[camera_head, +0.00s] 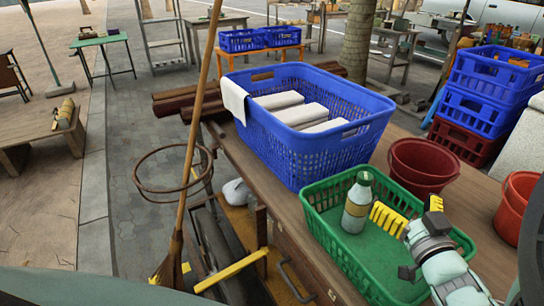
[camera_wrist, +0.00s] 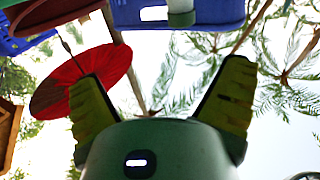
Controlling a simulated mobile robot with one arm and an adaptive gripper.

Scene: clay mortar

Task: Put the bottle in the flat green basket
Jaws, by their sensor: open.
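The bottle (camera_head: 357,203), pale grey-green with a dark green cap and a yellowish label, stands upright inside the flat green basket (camera_head: 360,272), near its back left part. In the wrist view, what looks like its green cap and upper body (camera_wrist: 181,12) shows upside down at the top edge. My gripper (camera_head: 411,212) has yellow fingers and is over the basket's right part, to the right of the bottle and apart from it. Its fingers (camera_wrist: 165,95) are spread with nothing between them. My gripper hides part of the basket's back right rim.
A large blue basket (camera_head: 310,155) with white folded items stands behind the green basket. A dark red bucket (camera_head: 422,168) is behind my gripper, and an orange-red bucket (camera_head: 515,207) is at the right. Blue crates (camera_head: 490,95) are stacked farther back. Bare wooden tabletop (camera_head: 470,212) lies between the buckets.

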